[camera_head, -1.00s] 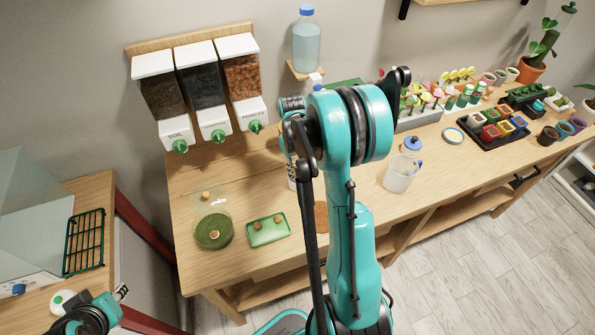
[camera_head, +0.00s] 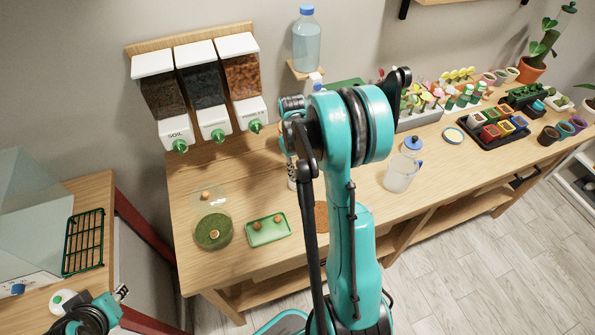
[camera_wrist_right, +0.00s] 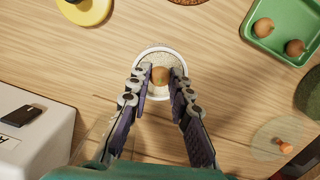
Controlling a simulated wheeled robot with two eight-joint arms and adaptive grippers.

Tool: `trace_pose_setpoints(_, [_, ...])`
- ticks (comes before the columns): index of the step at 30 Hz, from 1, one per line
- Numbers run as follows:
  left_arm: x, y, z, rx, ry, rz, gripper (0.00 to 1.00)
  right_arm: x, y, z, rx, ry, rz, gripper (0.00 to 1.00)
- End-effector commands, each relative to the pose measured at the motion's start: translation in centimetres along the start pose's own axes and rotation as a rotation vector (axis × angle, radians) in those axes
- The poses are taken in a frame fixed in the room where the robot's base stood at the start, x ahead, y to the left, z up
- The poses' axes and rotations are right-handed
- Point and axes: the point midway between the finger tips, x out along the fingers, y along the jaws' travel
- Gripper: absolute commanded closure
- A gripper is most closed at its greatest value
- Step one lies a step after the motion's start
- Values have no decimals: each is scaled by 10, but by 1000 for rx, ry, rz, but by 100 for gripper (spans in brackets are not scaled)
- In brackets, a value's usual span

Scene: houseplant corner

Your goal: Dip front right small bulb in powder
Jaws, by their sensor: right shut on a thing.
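My right gripper (camera_wrist_right: 160,80) is shut on a small brown bulb (camera_wrist_right: 160,75), seen between its fingertips in the right wrist view. The bulb is over a round white dish of pale speckled powder (camera_wrist_right: 149,60); I cannot tell whether it touches the powder. The green tray (camera_wrist_right: 262,40) at the upper right holds two other brown bulbs; it also shows in the head view (camera_head: 259,241). In the head view my right arm hides the powder dish and the held bulb. My left gripper (camera_head: 121,293) is at the lower left, its jaws too small to judge.
A green mossy dish (camera_head: 208,241) with a small bulb on it is left of the tray. Dispensers (camera_head: 205,90) hang above. A clear jug (camera_head: 400,174) and a black tray of coloured pots (camera_head: 490,140) are to the right. A white box (camera_wrist_right: 38,135) is near the right gripper.

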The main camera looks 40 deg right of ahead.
Motion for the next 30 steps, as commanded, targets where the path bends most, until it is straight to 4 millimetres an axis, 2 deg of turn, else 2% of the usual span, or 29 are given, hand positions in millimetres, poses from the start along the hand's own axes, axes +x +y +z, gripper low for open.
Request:
trace_pose_setpoints(5, [-4, 0, -3, 0, 0, 0, 72, -7, 0, 1, 0, 0, 0, 100])
trace_pose_setpoints(24, [-34, 0, -24, 0, 0, 0, 72, -61, 0, 7, 0, 0, 0, 100])
trace_pose_setpoints(30, [-38, 0, -27, 0, 0, 0, 72, -70, 0, 8, 0, 0, 0, 100])
